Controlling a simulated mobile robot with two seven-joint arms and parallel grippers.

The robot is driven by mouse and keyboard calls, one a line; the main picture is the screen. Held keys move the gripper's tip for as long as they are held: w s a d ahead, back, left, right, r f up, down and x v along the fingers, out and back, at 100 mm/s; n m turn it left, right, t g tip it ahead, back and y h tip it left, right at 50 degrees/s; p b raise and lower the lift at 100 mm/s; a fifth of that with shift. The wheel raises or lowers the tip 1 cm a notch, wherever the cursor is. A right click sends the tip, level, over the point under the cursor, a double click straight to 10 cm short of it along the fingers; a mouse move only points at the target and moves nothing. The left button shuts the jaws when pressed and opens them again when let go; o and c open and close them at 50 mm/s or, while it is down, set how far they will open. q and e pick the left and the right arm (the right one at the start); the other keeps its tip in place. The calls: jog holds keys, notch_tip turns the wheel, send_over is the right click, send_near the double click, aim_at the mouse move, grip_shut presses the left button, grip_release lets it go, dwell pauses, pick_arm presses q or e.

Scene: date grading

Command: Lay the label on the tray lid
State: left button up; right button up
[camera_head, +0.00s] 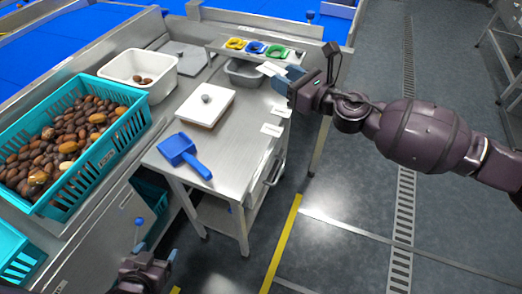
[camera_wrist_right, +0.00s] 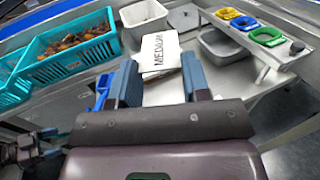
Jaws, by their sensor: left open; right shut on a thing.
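The tray lid seems to be the white slab (camera_head: 199,111) on the steel table, with a small grey round thing on it. My right gripper (camera_head: 283,82) is shut on a white label (camera_head: 270,68), above the table's right side and to the right of the slab. In the right wrist view the label (camera_wrist_right: 160,52) reads "MEDIUM" and shows beyond the two fingers, apparently over the table. The slab cannot be clearly told there. My left gripper (camera_head: 148,262) is open and empty, low at the bottom left, away from the table.
Two white cards lie at the table's right edge (camera_head: 280,111). A blue scoop (camera_head: 184,151) lies at the front. A white bin (camera_head: 128,66) with dates, a grey tub (camera_head: 240,76) and a rack of coloured rings (camera_head: 230,49) stand behind. A teal crate (camera_head: 90,172) of dates is left.

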pick_arm(q)
jog(key=shift+w+d+r, duration=0.1)
jog(key=shift+w+r, duration=0.1)
jog(key=shift+w, duration=0.15)
pick_arm(e)
jog(key=s+f+n+g+y, duration=0.1)
jog(key=s+a+f+n+g+y, duration=0.1)
jog(key=f+g, duration=0.1)
jog(key=s+f+n+g+y, duration=0.1)
jog(key=n+g, duration=0.1)
jog(key=shift+s+a+f, duration=0.15)
jog(key=shift+a+f, duration=0.1)
jog(key=shift+a, duration=0.05)
pick_arm(q)
jog(key=shift+s, duration=0.1)
